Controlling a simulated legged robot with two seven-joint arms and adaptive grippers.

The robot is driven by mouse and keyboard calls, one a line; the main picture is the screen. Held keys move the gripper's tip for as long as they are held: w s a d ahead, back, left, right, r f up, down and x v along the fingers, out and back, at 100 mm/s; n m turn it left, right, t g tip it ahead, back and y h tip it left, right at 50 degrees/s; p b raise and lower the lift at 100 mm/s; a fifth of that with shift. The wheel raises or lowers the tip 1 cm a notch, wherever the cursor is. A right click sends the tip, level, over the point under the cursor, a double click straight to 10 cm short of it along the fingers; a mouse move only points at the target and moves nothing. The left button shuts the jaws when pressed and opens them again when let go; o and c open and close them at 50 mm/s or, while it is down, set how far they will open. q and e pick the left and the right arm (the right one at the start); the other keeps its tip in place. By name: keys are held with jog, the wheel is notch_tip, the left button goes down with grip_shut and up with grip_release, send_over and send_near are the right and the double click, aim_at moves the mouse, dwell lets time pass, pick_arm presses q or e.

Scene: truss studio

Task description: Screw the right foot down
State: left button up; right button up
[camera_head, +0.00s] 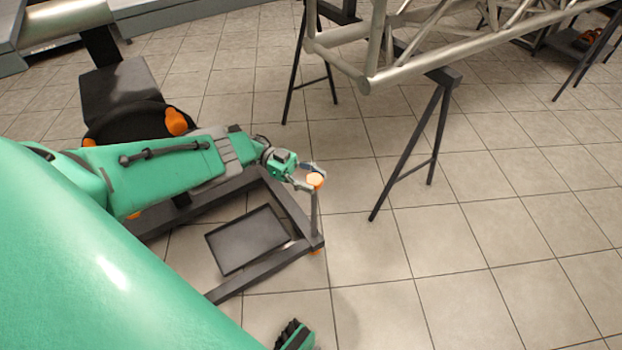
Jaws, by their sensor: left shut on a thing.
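My left gripper (306,177) reaches in from the left and is shut on the orange knob (316,180) at the top of the right foot. The foot's thin grey upright rod (314,210) runs down from the knob to the outer corner of a dark base frame (285,262). A small orange part (315,253) shows at the bottom, under that corner. I cannot tell whether it touches the floor. My right gripper is not in view; a green and black part of mine shows at the bottom edge.
A dark shallow tray (247,240) lies inside the frame. A black seat-like part (118,90) with orange knobs stands behind my left arm. A silver truss (450,58) rests on black trestles (418,145) beyond. The tiled floor at the right is clear.

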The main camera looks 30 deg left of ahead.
pick_arm(q)
jog(key=shift+w+d+r, duration=0.2)
jog(key=shift+w+d, duration=0.05)
jog(key=shift+d, duration=0.05)
jog(key=shift+c, duration=0.2)
jog(key=o, duration=1.2)
jog(key=shift+f, duration=0.1)
jog(key=shift+s+a, duration=0.1)
